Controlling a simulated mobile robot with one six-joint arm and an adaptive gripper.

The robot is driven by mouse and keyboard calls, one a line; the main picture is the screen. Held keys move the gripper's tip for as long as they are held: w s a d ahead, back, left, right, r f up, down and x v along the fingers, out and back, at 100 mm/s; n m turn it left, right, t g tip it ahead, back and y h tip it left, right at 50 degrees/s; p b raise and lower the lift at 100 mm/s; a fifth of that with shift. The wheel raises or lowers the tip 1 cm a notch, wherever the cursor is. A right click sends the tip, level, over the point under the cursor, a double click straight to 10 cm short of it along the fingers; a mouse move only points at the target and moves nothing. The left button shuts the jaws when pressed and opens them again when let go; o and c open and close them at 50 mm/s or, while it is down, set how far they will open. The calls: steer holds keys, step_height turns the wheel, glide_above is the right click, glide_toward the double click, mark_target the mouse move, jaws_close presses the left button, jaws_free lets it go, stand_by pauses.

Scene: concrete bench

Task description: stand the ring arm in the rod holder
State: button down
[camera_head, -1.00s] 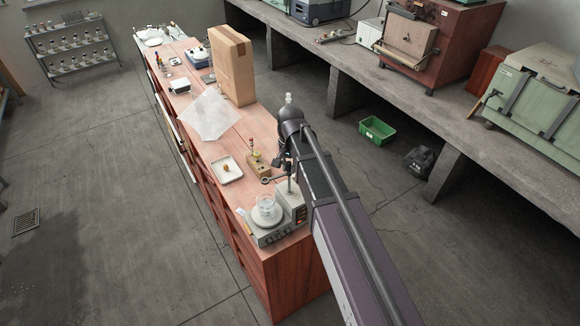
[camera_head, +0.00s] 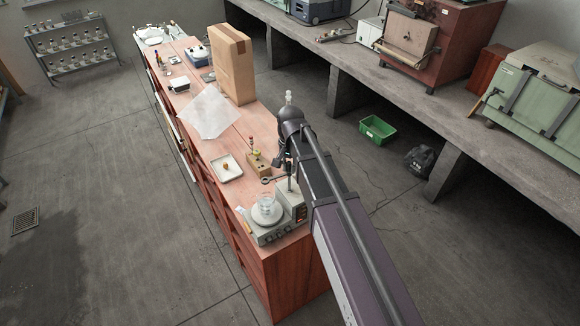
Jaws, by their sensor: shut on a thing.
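My gripper (camera_head: 283,166) hangs over the near part of the wooden bench, small and dark in the view. It is shut on the ring arm (camera_head: 267,181), whose small dark ring sticks out to the left below it. The fingers and the held end of the arm are too small to make out well. The rod holder (camera_head: 256,164) appears to be the small wooden block just behind and left of the gripper, with thin coloured-topped rods upright in it. The ring is in front of the block; I cannot tell its height above the bench.
A white tray (camera_head: 219,172) lies left of the block. A tall cardboard box (camera_head: 232,65) and a white sheet (camera_head: 207,112) are behind. The bench's right edge lies under my arm.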

steer(key=shift+f+b, duration=1.25)
steer(key=shift+f, duration=0.1)
steer(key=c, duration=0.5)
jaws_free()
steer(key=shift+c, duration=0.2)
steer(key=o, duration=0.4)
steer(key=shift+s+r, duration=0.1)
steer(key=shift+r+p, duration=3.45)
steer(key=shift+p, duration=0.1)
steer(key=shift+f, duration=0.1)
